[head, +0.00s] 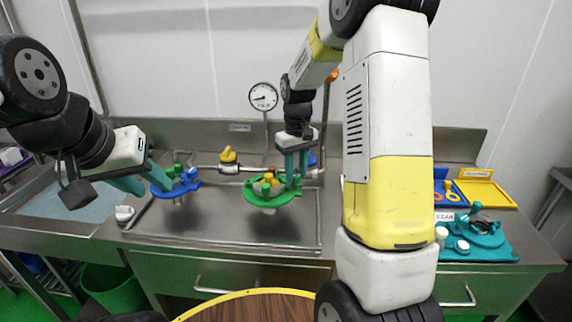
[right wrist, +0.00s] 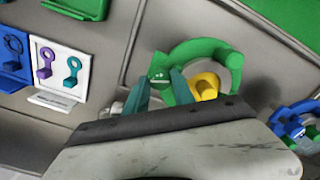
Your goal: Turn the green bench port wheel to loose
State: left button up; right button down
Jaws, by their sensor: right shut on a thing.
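The green bench port wheel (head: 258,194) sits on the steel bench, with a yellow part (head: 268,178) near its centre. My right gripper (head: 294,180) reaches down to the wheel's right side. In the right wrist view the curved green rim (right wrist: 198,45) shows beyond the fingers, and my right gripper (right wrist: 160,82) is shut on a green part of the wheel between its teal fingertips. My left gripper (head: 158,187) has its teal fingers apart, close beside a blue wheel (head: 182,188); whether it touches that wheel is unclear.
A yellow valve (head: 228,156) on a pipe and a round gauge (head: 263,96) stand behind the wheels. A white knob (head: 124,213) is at the left. A teal fixture (head: 478,236) and a yellow tray (head: 484,194) lie at the right. My right arm hides the bench between.

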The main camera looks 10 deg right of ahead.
aim_at(296, 175)
jog(key=shift+n, duration=0.9)
jog(key=c, duration=1.1)
grip_release()
jog(key=shift+o, duration=0.2)
jog(key=shift+r, duration=3.9)
jog(key=shift+r, duration=0.1)
jog(key=s+a+r+m+t+y, duration=0.1)
jog(key=s+r+m+t, duration=0.1)
jog(key=s, duration=1)
jog(key=s+a+r+m+t+y, duration=0.1)
jog(key=s+r+m+t, duration=0.2)
jog(key=s+r, duration=0.3)
jog(key=s+t, duration=0.1)
jog(key=s, duration=0.4)
jog(key=shift+s+a+r, duration=0.4)
